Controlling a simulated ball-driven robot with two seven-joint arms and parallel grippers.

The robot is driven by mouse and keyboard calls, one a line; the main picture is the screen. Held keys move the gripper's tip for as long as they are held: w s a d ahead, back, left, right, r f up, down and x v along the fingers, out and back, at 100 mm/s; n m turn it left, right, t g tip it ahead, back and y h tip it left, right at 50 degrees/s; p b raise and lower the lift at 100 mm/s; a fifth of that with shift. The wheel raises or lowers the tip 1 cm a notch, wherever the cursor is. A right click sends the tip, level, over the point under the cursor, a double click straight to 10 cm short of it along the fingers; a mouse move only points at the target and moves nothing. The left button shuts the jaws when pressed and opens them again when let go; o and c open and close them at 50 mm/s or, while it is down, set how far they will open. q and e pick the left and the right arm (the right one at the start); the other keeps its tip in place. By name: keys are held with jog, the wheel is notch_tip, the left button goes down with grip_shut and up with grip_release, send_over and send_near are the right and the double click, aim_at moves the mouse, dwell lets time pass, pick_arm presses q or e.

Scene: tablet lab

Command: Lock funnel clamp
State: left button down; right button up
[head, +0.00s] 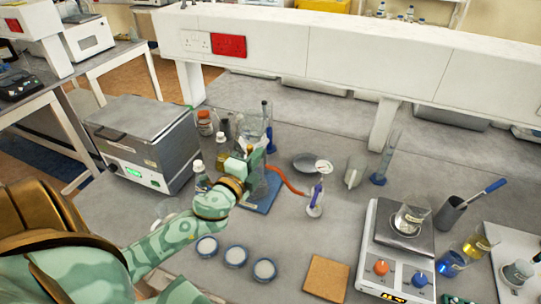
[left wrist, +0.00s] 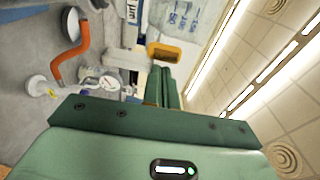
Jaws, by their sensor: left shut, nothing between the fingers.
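My left gripper (head: 252,158) is shut and empty. It is at the glass filter assembly on a blue base (head: 262,198), in front of its upper part. In the left wrist view the shut green fingers (left wrist: 168,88) point away from the camera. A clear graduated glass vessel (left wrist: 178,14) shows beyond and to one side of them. An orange hose (head: 286,180) runs from the assembly to a small flask (head: 315,200). My right gripper is not in view.
A grey box device with a green display (head: 140,150) stands left. Bottles, including an orange-capped one (head: 206,124), crowd behind my gripper. Several white-topped dishes (head: 236,256) lie in front. Bench between the hose and balance is mostly clear.

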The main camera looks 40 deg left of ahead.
pick_arm(q)
jog(key=shift+s+a, duration=0.3)
jog(key=shift+a, duration=0.35)
jog(key=shift+a, duration=0.1)
